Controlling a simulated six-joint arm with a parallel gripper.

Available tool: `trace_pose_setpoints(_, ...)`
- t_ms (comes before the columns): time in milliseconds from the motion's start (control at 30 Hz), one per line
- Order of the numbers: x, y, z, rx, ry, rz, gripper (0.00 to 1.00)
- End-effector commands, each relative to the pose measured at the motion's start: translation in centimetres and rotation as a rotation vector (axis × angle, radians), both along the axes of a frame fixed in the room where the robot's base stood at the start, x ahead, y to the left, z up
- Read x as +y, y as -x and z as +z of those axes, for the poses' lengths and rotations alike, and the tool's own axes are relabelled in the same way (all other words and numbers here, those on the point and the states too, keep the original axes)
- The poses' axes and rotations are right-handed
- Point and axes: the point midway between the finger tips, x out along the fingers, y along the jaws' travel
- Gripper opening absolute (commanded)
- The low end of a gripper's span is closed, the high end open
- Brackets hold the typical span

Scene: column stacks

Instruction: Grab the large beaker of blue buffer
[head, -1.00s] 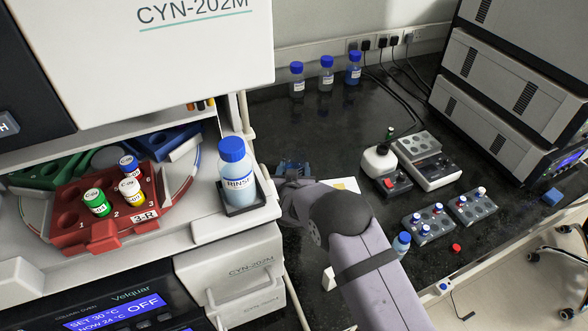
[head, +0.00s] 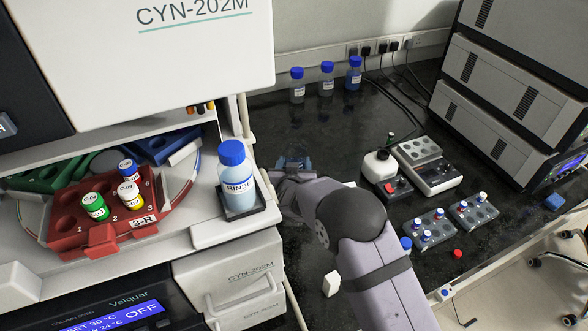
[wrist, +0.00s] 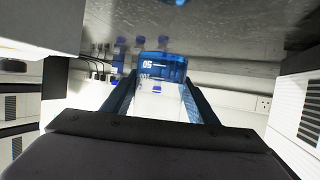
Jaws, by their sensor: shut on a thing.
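The large beaker (wrist: 160,68) shows in the wrist view, which is upside down. It is clear, with white graduation marks and blue liquid in its base end. My gripper (wrist: 158,100) has one dark finger on each side of it and is shut on it. In the head view the beaker (head: 294,162) is a small blue patch at the end of my gripper (head: 284,176), mostly hidden by my wrist. I cannot tell if the beaker touches the bench.
A rinse bottle (head: 237,190) stands on a ledge tray just left of my gripper. Several blue-capped bottles, including this one (head: 327,78), stand by the back wall. Vial racks (head: 432,232) and a small mixer (head: 382,168) are to the right. Dark bench between is clear.

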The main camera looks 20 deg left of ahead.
Motion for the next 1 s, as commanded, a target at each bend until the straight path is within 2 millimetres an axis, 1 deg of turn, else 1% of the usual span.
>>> trace_pose_setpoints(33,0.0,0.0,0.7,-0.003,-0.003,-0.001,0.25)
trace_pose_setpoints(200,0.0,0.0,2.1,-0.002,-0.003,-0.001,0.25)
trace_pose_setpoints(500,0.0,0.0,4.1,-0.001,-0.002,-0.001,0.25)
trace_pose_setpoints(800,0.0,0.0,5.2,-0.002,-0.002,0.0,0.25)
trace_pose_setpoints(1000,0.0,0.0,5.5,-0.002,-0.002,0.0,0.25)
